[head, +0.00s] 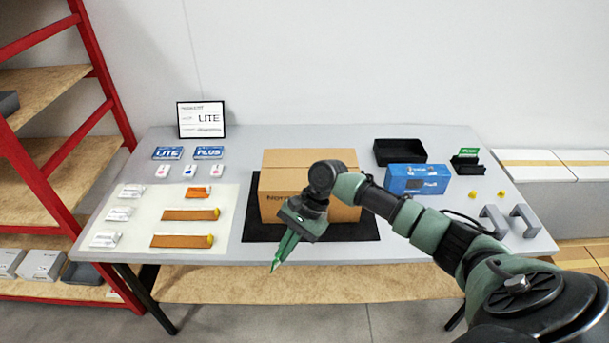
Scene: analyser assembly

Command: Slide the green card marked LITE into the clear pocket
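A small green card (468,152) stands in a black holder (466,165) at the back right of the table; its white lettering is too small to read surely. I cannot make out a clear pocket. My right gripper (277,264) hangs in front of the cardboard box, its green fingers pointing down and left. The fingers overlap from this angle, so their gap is hidden, and no held object is distinguishable. My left gripper is not in view.
A cardboard box (285,158) stands on a black mat (256,230). A blue box (417,179) and black tray (400,150) are right of it. Blue cards, small packets and orange strips lie left, mostly on a pale mat (180,252). Grey handles (525,219) are at the right.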

